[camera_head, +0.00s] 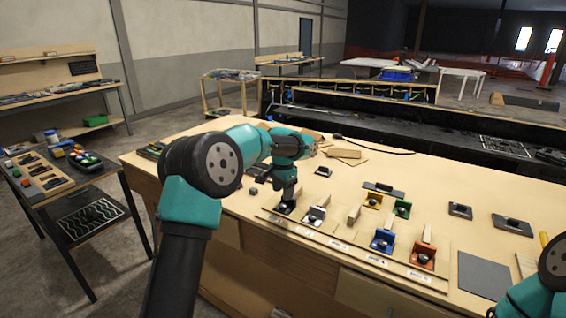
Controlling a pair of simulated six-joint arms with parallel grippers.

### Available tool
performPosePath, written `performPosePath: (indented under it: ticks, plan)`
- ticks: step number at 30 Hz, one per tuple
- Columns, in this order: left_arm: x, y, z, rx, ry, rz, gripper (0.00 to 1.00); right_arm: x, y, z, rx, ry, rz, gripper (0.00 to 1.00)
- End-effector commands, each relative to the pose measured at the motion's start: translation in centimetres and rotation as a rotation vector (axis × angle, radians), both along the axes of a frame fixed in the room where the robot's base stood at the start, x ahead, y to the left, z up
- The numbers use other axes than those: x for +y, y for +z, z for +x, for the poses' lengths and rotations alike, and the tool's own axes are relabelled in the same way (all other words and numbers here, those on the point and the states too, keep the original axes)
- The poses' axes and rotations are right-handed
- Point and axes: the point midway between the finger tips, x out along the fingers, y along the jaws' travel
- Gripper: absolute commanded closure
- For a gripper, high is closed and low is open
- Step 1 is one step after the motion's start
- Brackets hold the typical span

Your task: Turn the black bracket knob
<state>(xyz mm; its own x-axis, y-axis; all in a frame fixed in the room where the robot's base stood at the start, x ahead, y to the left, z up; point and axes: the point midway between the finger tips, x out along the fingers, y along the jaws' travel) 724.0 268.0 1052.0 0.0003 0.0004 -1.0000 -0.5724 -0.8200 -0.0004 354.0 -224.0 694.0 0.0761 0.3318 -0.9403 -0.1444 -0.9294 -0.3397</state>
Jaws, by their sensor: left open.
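The black bracket (284,209) stands at the left end of the row of brackets on the wooden bench, and its knob is mostly hidden by my gripper. My left gripper (287,198) points down right over it, jaws open; I cannot tell whether the fingers touch the knob. A white bracket (314,216) with a dark knob is just right of it. Only a part of my right arm shows at the lower right corner; its gripper is out of view.
Blue (382,240), orange (423,257), yellow (373,201) and green (402,209) brackets stand farther right. A labelled strip (340,245) runs along the bench front. A dark grey plate (484,275) lies at the right. Wooden pieces (345,154) lie behind.

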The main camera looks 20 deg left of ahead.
Motion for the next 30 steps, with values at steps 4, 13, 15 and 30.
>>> performPosePath:
  ticks: [4,13,15,30]
  plan:
    - [-0.1,3.1,0.0,-0.004,-0.001,-0.001,0.47,0.0,0.0,0.0,0.0,0.0,0.0,0.57]
    - [-0.1,8.8,0.0,-0.004,0.0,-0.001,0.47,0.0,0.0,0.0,0.0,0.0,0.0,0.57]
    - [-0.1,9.9,0.1,-0.003,-0.001,-0.001,0.47,0.0,0.0,0.0,0.0,0.0,0.0,0.57]
    - [0.0,11.8,0.0,0.001,-0.001,-0.001,0.47,0.0,0.0,0.0,0.0,0.0,0.0,0.57]
